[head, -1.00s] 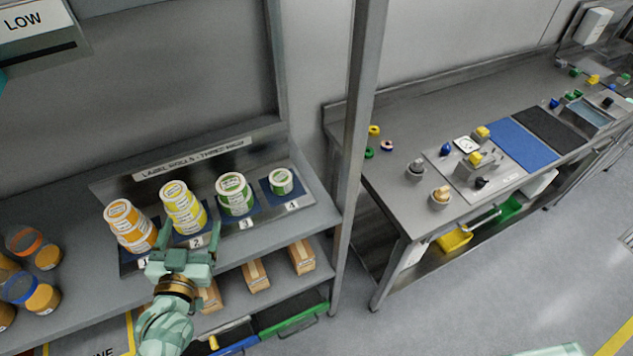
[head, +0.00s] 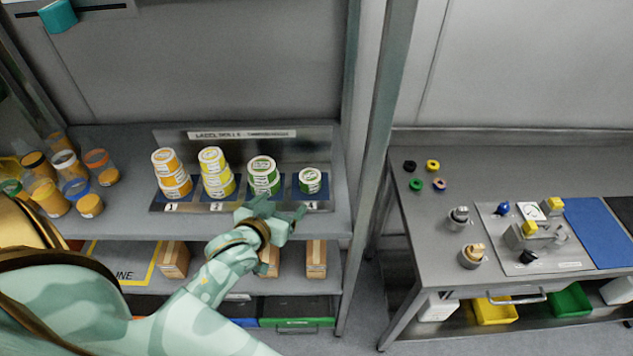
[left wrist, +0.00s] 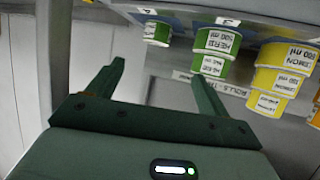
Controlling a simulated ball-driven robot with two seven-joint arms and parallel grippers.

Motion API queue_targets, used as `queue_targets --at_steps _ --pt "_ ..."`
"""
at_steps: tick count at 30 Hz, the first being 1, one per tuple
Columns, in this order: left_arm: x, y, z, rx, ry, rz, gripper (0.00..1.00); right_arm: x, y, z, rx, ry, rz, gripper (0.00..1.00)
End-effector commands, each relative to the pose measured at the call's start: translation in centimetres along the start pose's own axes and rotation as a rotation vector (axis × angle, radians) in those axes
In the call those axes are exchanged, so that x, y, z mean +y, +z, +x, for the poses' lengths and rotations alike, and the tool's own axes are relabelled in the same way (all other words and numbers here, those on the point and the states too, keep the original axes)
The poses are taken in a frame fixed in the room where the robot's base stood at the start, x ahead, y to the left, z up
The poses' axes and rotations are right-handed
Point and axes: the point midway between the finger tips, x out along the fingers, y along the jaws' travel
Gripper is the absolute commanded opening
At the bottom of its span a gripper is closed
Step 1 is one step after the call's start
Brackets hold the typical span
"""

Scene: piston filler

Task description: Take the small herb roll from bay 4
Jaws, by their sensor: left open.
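The small herb roll (head: 310,181) is a short green roll with a white label top. It stands alone on the blue pad of bay 4, at the right end of the label-roll rack (head: 242,206). My left gripper (head: 275,207) is open and empty, in front of the rack near bays 3 and 4, apart from the roll. In the left wrist view, which looks upside down, the herb roll (left wrist: 157,31) lies beyond the open fingers (left wrist: 160,72). My right gripper is not in view.
Bay 3 holds a taller green stack (head: 263,177), close beside bay 4. Bay 2 holds a yellow stack (head: 216,174) and bay 1 an orange stack (head: 171,174). A shelf post (head: 375,130) stands to the right. Small boxes (head: 316,258) sit on the shelf below.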

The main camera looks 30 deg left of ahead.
Motion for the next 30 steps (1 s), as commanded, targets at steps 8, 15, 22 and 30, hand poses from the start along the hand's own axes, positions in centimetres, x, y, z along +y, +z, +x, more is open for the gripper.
queue_targets --at_steps 8,15,22,30 --pt "0.1 0.0 6.7 0.003 0.001 0.0 0.79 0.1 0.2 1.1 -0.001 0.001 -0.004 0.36" --pt "0.1 -0.1 10.1 0.003 0.002 0.0 0.79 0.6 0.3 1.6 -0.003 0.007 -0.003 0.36" --pt "0.4 -0.5 12.9 0.004 0.002 0.0 0.79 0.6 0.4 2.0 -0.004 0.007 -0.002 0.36" --pt "0.5 -0.5 15.6 0.002 0.002 0.0 0.79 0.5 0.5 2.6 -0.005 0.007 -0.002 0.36"
